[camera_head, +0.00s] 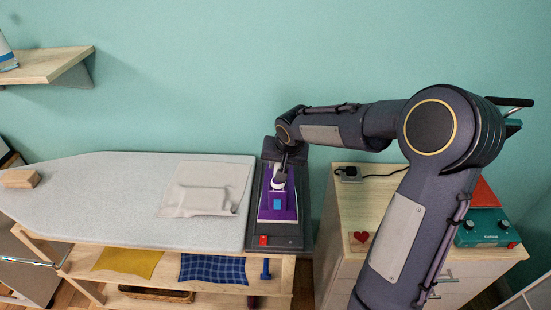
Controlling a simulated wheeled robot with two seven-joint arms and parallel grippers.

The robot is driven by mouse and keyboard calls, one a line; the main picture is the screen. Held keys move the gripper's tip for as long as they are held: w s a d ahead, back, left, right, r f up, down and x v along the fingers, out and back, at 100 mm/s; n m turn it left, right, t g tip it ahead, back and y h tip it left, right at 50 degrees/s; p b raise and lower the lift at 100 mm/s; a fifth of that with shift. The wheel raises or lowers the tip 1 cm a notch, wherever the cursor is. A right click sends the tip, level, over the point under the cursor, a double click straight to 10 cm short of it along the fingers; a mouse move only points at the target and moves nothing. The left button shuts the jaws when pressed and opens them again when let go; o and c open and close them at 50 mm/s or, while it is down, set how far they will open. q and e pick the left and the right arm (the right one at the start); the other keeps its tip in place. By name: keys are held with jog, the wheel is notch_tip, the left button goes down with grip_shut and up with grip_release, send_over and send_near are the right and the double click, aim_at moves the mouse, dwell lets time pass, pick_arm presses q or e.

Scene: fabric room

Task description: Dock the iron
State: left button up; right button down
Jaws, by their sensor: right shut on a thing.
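The purple and white iron (264,212) is at the right end of the ironing board, over the dark grey dock (292,238). I cannot tell whether it rests fully on the dock or hovers slightly above it. My right gripper (280,181) reaches down from above and is shut on the iron near its far, upper part. The gripper and wrist hide part of the iron and the far end of the dock. My left gripper is not in view.
A folded pale cloth (203,190) lies on the ironing board (110,195) left of the dock. A wooden block (20,178) sits at its far left. Yellow (128,262) and blue checked (213,268) cloths lie on the shelf below. A cabinet (345,200) stands at right.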

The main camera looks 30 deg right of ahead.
jog(key=shift+w+d+f, duration=0.15)
jog(key=shift+w+d, duration=0.1)
jog(key=shift+w, duration=0.05)
jog(key=f, duration=0.3)
jog(key=shift+w+d, duration=0.2)
jog(key=shift+f, duration=0.35)
jog(key=shift+f, duration=0.15)
jog(key=c, duration=1.2)
grip_release()
jog(key=shift+s+f, duration=0.1)
jog(key=shift+s, duration=0.05)
